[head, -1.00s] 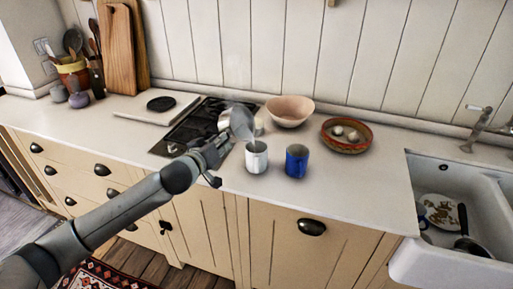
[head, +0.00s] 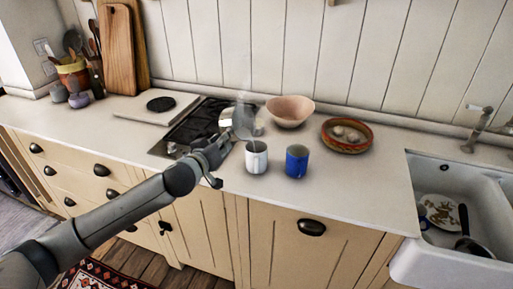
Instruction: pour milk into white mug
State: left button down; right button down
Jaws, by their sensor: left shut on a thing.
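The white mug (head: 256,160) stands upright on the counter, left of the blue mug (head: 296,161). My left gripper (head: 226,143) is shut on a metal milk jug (head: 243,122) and holds it above and just behind the white mug. The jug looks tipped toward the mug, with its lower edge close above the mug's rim. Faint vapour rises over the jug. I cannot clearly see milk or the inside of the mug. My right gripper is not in view.
A pink bowl (head: 290,111) and a patterned bowl (head: 346,135) with eggs stand behind the mugs. The black hob (head: 192,126) is to the left, the sink (head: 450,262) to the right. The counter (head: 365,190) right of the blue mug is clear.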

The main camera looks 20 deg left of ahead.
pick_arm(q)
jog(key=shift+d+r+m, duration=0.2)
jog(key=shift+d+m, duration=0.1)
jog(key=shift+m, duration=0.1)
dwell(0.3)
